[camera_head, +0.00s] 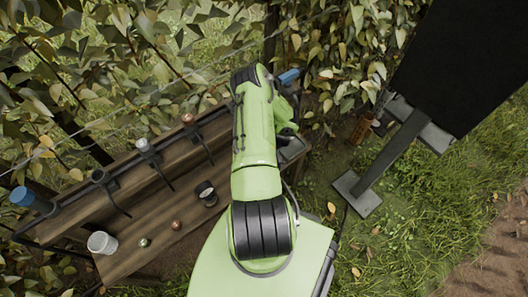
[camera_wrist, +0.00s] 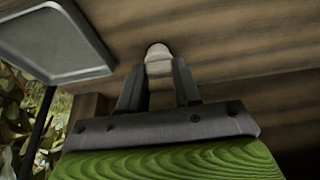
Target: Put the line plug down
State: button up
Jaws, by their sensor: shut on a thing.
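The line plug (camera_wrist: 158,57), a small pale piece with a rounded end, sits between the fingertips of my gripper (camera_wrist: 158,82) in the wrist view. The gripper is shut on it. The plug is in front of a brown wooden surface (camera_wrist: 240,50); I cannot tell whether it touches the wood. In the head view my green arm reaches over the right end of the wooden bench (camera_head: 130,262) and hides the gripper and plug.
A grey tray (camera_wrist: 62,75) is at the upper left in the wrist view. The bench bears a white cup (camera_head: 102,243), a black round item (camera_head: 206,191) and small fittings. A black panel (camera_head: 460,60) stands on a post at the right, with grass around it.

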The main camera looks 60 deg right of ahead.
jog(key=shift+f, duration=0.15)
jog(key=o, duration=0.5)
jog(key=shift+f, duration=0.2)
jog(key=o, duration=0.5)
jog(key=shift+r, duration=0.1)
jog(key=p+v, duration=0.4)
jog(key=v, duration=0.8)
jog(key=shift+p, duration=0.35)
jog(key=shift+s, duration=0.1)
